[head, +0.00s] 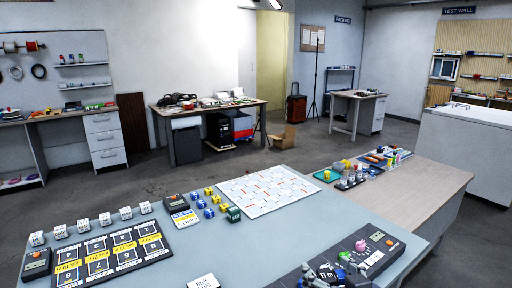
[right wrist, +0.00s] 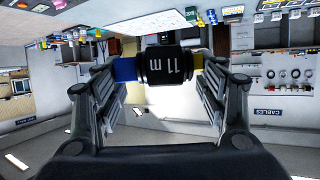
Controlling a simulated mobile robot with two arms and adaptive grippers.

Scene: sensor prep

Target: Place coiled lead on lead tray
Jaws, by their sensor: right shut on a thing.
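My right gripper (head: 335,275) is at the bottom edge of the head view, low over the dark panel at the table's front right. In the right wrist view my right gripper (right wrist: 165,85) is shut on a dark block marked "11 m" (right wrist: 168,66), with a blue piece on one side and a yellow one on the other. I take it for the coiled lead, but no coil shape shows clearly. It also shows in the head view (head: 327,273), partly hidden by the fingers. I cannot tell which tray is the lead tray. My left gripper is out of view.
A black numbered board (head: 100,255) with white cubes (head: 92,225) behind it lies at the left. A white grid sheet (head: 268,190) lies at the back middle, with blue and yellow blocks (head: 208,203) beside it. The blue-grey table (head: 235,255) is clear in its middle.

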